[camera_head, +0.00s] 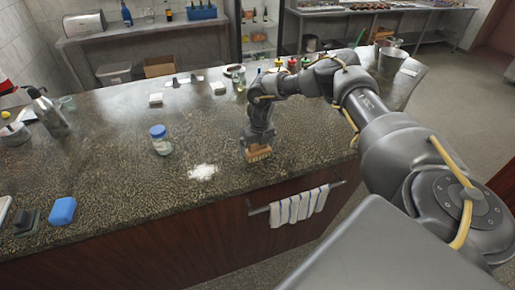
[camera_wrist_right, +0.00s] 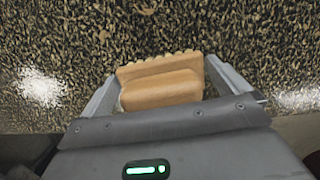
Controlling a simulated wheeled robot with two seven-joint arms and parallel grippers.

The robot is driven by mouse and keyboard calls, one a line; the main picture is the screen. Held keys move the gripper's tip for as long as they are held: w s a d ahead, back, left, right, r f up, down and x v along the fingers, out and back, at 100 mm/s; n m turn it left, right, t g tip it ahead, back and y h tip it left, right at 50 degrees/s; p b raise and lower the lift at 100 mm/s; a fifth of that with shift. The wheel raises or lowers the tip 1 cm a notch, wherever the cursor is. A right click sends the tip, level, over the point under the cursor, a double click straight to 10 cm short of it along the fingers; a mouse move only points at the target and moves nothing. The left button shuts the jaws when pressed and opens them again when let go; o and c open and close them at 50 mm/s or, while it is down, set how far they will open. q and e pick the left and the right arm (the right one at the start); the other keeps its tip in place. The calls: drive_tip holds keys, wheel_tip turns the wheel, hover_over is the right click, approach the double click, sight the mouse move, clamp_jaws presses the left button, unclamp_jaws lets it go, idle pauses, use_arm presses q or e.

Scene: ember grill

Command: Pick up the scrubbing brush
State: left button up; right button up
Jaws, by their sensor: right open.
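The scrubbing brush (camera_head: 259,155) is a small tan wooden block with a scalloped edge, on the speckled counter near its front edge. My right gripper (camera_head: 258,146) points down right over it. In the right wrist view the brush (camera_wrist_right: 160,82) lies between the two spread fingers of my right gripper (camera_wrist_right: 163,88). The right finger is close beside its end; I cannot tell whether either finger touches it. The bristles are mostly hidden. My left gripper is not in view.
A blue block (camera_head: 62,211) sits at the front left. A striped towel (camera_head: 298,206) hangs on a rail below the counter edge. The counter around the brush is clear.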

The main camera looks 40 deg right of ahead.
drive_tip(key=shift+s, duration=0.1)
drive_tip(key=c, duration=0.7)
drive_tip(key=shift+r+b, duration=0.35)
drive_tip(key=shift+b, duration=0.15)
drive_tip(key=r+b, duration=0.2)
drive_tip(key=shift+a+r, duration=0.35)
drive_tip(key=shift+r, duration=0.05)
drive_tip(key=s+a+r+b, duration=0.4)
drive_tip(key=s+a+r, duration=0.2)
drive_tip(key=a+r, duration=0.3)
drive_tip(key=a, duration=0.3)
drive_tip(key=shift+r, duration=0.3)
